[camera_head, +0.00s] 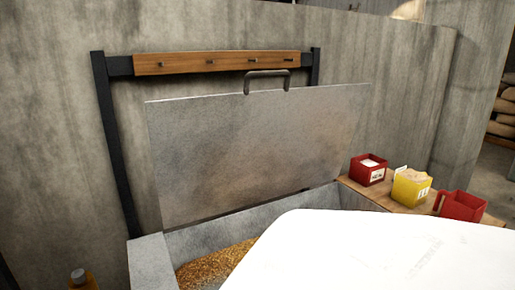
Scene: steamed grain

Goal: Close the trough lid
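The trough lid (255,150) is a grey metal panel standing raised, almost upright, at the back of the trough. A dark handle (267,74) sits on its top edge. The grey trough (152,262) below is open, with golden-brown grain (212,265) inside. A large white smooth shape at the lower right, which looks like part of my own body, hides the trough's front and right part. My gripper is not in view.
A wooden ledge (360,193) right of the trough holds a red box (368,171), a yellow box (411,188) and a red container (461,206). A dark frame with a wooden bar (217,62) stands behind the lid, before a concrete wall (50,130). A bottle-like object (80,279) is at lower left.

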